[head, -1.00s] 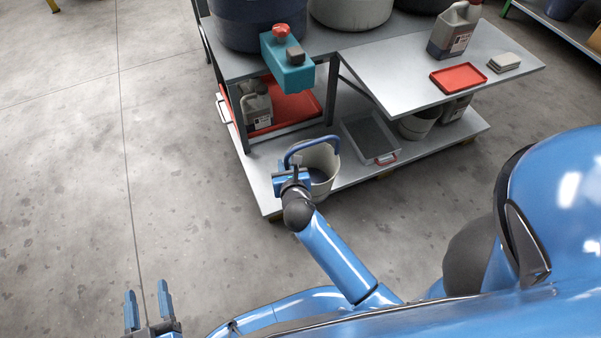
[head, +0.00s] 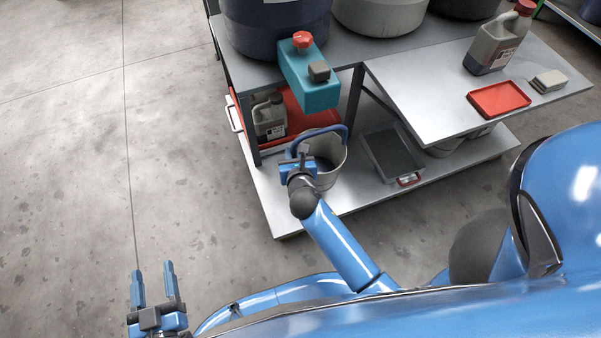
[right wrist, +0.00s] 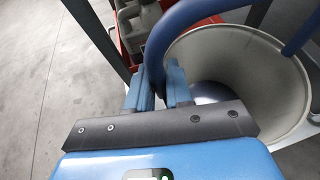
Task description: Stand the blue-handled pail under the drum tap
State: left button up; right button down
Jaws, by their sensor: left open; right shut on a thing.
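The pale pail (head: 328,178) is upright over the near left part of the cart's lower shelf. I cannot tell whether its base touches the shelf. My right gripper (head: 296,160) is shut on its blue handle (head: 332,130), which arches above the rim; the wrist view shows the handle (right wrist: 157,50) between the fingers (right wrist: 160,78) and the pail's inside (right wrist: 240,65). The drum tap (head: 312,92), a teal block with a red knob, juts out from the dark blue drum (head: 275,30), above and behind the pail. My left gripper (head: 153,270) is open and empty over the floor.
A grey tray (head: 393,155) sits on the lower shelf right of the pail. A jug (head: 269,118) and red tray (head: 300,98) are behind it. A side table (head: 430,110) overhangs the right side. The floor at left is clear.

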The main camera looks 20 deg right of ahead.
notch_tip(320, 180, down, 8)
jog(key=b, duration=0.6)
jog(key=shift+f, duration=0.15)
jog(key=shift+f, duration=0.2)
jog(key=c, duration=1)
grip_release()
jog(key=shift+c, duration=0.2)
jog(key=shift+r, duration=0.1)
